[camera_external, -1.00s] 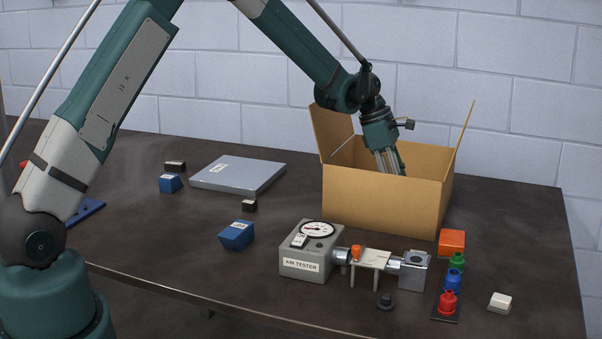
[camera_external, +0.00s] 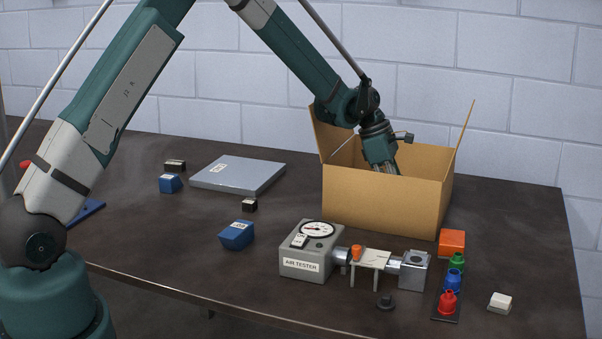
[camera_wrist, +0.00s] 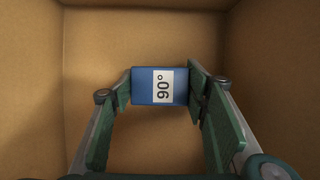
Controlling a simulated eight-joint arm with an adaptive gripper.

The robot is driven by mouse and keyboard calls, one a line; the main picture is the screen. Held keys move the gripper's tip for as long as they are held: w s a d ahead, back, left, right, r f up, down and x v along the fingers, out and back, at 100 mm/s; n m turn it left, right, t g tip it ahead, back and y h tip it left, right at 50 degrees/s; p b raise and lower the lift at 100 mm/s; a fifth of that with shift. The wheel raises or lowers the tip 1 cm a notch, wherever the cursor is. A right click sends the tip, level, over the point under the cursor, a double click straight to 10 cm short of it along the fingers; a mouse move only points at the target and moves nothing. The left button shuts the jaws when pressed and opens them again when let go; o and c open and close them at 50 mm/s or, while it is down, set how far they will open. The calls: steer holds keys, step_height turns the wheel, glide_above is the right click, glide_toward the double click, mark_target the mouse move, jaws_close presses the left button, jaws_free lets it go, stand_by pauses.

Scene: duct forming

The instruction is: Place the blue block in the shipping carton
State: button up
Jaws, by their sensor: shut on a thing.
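The shipping carton (camera_external: 382,203) is an open brown box with raised flaps at the back right of the table. My gripper (camera_wrist: 159,88) reaches down inside it, and its fingertips are hidden behind the carton wall in the external view. In the wrist view the fingers are shut on a blue block (camera_wrist: 143,87) with a white "90°" label. Brown carton walls and floor surround the block. I cannot tell whether the block touches the carton floor.
Two other blue blocks lie on the table, one (camera_external: 237,236) near the middle and one (camera_external: 170,184) farther back. A grey plate (camera_external: 238,175) lies left of the carton. The air tester (camera_external: 307,252), an orange block (camera_external: 452,242) and a colored fittings rack (camera_external: 436,316) stand in front.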

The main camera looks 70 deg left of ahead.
steer(key=shift+f, duration=0.1)
steer(key=o, duration=1)
steer(key=shift+o, duration=0.2)
steer(key=v, duration=0.7)
steer(key=shift+r+p, duration=0.3)
steer(key=shift+r, duration=0.05)
